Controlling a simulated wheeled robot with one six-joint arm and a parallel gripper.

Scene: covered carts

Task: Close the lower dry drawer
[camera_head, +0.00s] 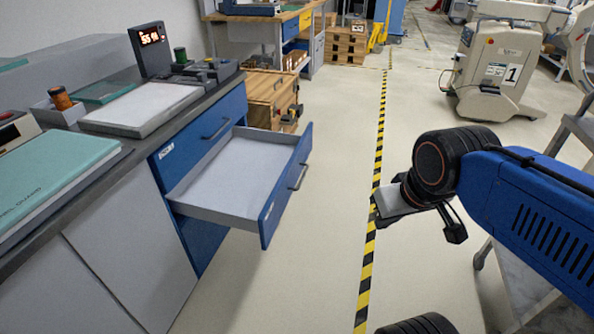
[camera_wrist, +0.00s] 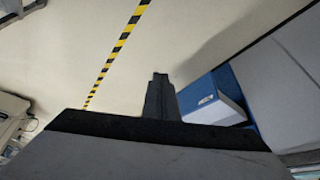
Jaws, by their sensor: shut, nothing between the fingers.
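The lower dry drawer (camera_head: 285,190) is pulled well out of the blue cabinet in the head view. It has a blue front, a grey bar handle (camera_head: 298,177) and an empty pale grey inside. The upper drawer (camera_head: 205,130) above it is shut. My gripper (camera_head: 455,232) is to the right of the open drawer, beyond the striped floor line, apart from it and touching nothing. In the wrist view its fingers (camera_wrist: 158,80) are together and empty. Part of the blue cabinet (camera_wrist: 228,95) shows to their right; I cannot tell which part.
The worktop carries a scale (camera_head: 145,105) and a teal case (camera_head: 50,180). Wooden crates (camera_head: 270,95) stand behind the drawer. A yellow-black floor line (camera_head: 377,150) crosses clear floor between drawer and arm. A grey metal cart (camera_head: 510,285) stands under my arm at right.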

